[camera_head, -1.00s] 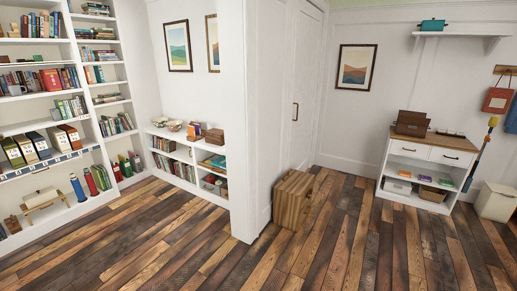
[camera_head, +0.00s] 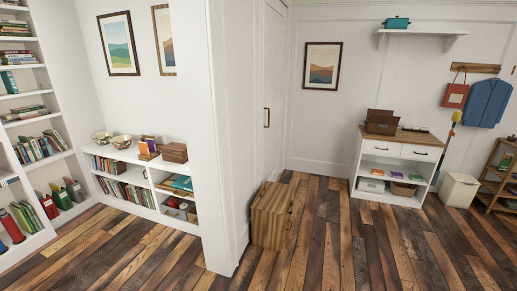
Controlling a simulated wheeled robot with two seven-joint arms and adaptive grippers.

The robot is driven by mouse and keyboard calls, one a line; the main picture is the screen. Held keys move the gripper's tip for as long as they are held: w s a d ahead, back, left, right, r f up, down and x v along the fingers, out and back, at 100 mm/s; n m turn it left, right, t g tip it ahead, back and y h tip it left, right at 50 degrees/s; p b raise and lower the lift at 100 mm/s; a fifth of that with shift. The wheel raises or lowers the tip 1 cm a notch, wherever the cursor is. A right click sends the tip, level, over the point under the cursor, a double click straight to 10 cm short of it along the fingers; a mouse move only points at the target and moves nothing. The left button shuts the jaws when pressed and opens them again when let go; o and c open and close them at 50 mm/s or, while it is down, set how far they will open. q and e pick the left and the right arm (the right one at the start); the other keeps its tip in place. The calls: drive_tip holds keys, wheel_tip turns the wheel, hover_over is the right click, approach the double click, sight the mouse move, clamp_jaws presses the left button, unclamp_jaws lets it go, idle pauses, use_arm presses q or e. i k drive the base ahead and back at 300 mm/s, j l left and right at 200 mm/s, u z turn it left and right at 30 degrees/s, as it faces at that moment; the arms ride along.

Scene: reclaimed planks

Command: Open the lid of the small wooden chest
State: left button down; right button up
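Several wooden boxes are in view, and I cannot tell for certain which is the small wooden chest. A small brown wooden box (camera_head: 174,153) sits on the low white bookcase at left, its top seemingly shut. A dark brown box (camera_head: 381,127) stands on the white cabinet at right, with a panel raised at its back like an open lid. A larger striped wooden box (camera_head: 271,216) stands on the floor by the wall corner. Neither of my grippers is in view.
The white cabinet (camera_head: 390,205) has two drawers and open shelves. A white bin (camera_head: 459,190) and a wooden rack (camera_head: 499,178) stand to its right. A white wall end (camera_head: 222,150) juts out at centre left. The plank floor (camera_head: 330,250) in front is clear.

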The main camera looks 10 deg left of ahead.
sight(172, 146)
drive_tip(key=i+j+z, duration=0.1)
drive_tip(key=i+j, duration=0.3)
drive_tip(key=i+j+z, duration=0.1)
drive_tip(key=i+j, duration=0.25)
drive_tip(key=j, duration=0.3)
drive_tip(key=i+j, duration=0.55)
drive_tip(key=j, duration=0.25)
drive_tip(key=i+j, duration=0.55)
drive_tip(key=j, duration=0.25)
